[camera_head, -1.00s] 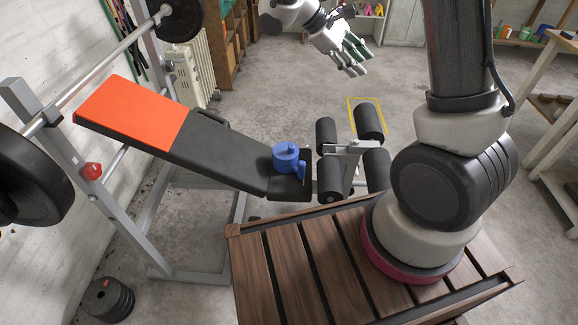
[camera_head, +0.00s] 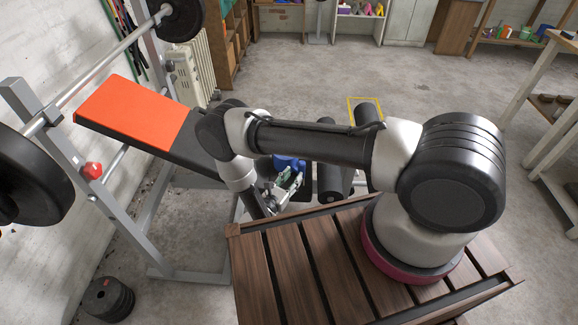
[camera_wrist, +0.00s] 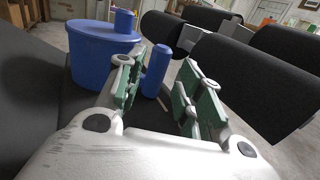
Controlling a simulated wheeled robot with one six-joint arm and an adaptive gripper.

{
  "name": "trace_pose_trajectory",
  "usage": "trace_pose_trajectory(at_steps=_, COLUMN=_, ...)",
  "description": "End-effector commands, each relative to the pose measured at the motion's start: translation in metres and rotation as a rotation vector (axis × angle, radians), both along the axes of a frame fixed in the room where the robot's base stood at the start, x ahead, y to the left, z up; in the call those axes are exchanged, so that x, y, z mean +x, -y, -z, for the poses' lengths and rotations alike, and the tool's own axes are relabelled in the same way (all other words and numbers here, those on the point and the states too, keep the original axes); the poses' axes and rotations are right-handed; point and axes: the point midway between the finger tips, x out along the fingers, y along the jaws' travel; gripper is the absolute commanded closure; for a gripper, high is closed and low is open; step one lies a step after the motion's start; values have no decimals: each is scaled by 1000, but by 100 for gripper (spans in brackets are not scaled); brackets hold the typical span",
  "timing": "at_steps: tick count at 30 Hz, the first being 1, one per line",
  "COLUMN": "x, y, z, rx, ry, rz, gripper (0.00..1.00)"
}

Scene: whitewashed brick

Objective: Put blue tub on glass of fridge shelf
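The blue tub (camera_head: 289,162) stands upright at the near end of the black bench, mostly hidden behind my arm in the head view. In the wrist view the tub (camera_wrist: 98,55) has a lid with a round knob, and an upright blue cylinder (camera_wrist: 156,70) at its right side. I cannot tell whether this cylinder is joined to the tub. My gripper (camera_wrist: 160,88) is open, its green-padded fingers either side of the cylinder, with a visible gap at the right finger. In the head view my gripper (camera_head: 288,185) is low beside the tub. No fridge shelf shows.
The bench has an orange panel (camera_head: 135,112) at its far left part. Black foam rollers (camera_wrist: 235,75) stand close right of the tub. A barbell rack (camera_head: 70,165) is at left. Open concrete floor (camera_head: 300,75) lies beyond; a pale shelf table (camera_head: 545,110) is at right.

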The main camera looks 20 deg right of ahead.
Motion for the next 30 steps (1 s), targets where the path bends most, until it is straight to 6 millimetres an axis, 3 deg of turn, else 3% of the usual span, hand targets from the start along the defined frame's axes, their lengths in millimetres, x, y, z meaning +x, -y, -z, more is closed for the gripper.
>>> trace_pose_trajectory(at_steps=4, x=3, y=7, z=7, rx=-7, ry=-6, rz=-15, gripper=64)
trace_pose_trajectory(at_steps=18, x=49, y=53, z=7, rx=-6, ry=-5, rz=-12, gripper=64)
trace_pose_trajectory(at_steps=26, x=52, y=55, z=7, rx=-7, ry=-6, rz=-16, gripper=64)
trace_pose_trajectory(at_steps=30, x=52, y=55, z=7, rx=-7, ry=-6, rz=-15, gripper=86)
